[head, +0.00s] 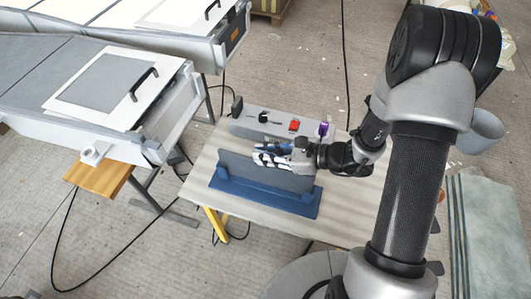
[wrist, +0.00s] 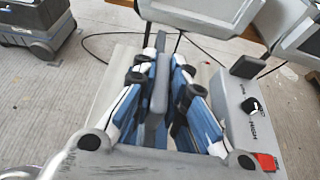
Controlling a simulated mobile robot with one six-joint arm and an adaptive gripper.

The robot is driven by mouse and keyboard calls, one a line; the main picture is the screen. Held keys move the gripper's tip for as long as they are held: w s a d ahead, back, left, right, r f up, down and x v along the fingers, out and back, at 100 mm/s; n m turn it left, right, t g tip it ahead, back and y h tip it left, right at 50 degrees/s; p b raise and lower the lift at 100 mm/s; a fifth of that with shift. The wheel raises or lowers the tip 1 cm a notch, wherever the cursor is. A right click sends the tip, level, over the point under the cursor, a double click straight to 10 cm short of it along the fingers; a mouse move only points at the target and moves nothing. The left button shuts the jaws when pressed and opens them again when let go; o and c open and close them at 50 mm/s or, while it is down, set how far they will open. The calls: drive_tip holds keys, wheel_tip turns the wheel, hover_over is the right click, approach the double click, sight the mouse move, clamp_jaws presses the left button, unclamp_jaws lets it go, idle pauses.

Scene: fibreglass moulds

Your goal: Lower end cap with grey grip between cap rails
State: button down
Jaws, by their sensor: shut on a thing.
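A flat grey panel (head: 240,170), which I take to be the end cap, stands upright at a long blue base (head: 265,200) on a small table. My gripper (head: 268,156) comes in from the right and is shut on a grey upright piece (wrist: 158,95), seen edge-on between the blue-and-white fingers in the wrist view. This looks like the grey grip. The fingers hide part of it and the panel's upper edge. The panel's lower edge is at the blue base; whether it sits fully down there I cannot tell. No cap rails can be told apart clearly.
A grey control box (head: 262,122) with a black knob and red button (head: 294,125) stands close behind the panel; it is right of my fingers in the wrist view (wrist: 235,110). Long moulds (head: 150,140) with black-handled lids stand at left. The table's right part is clear.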

drive_tip(key=shift+f+b, duration=0.55)
drive_tip(key=shift+f, duration=0.4)
drive_tip(key=c, duration=1.5)
unclamp_jaws()
drive_tip(key=shift+c, duration=0.2)
drive_tip(key=v, duration=1.2)
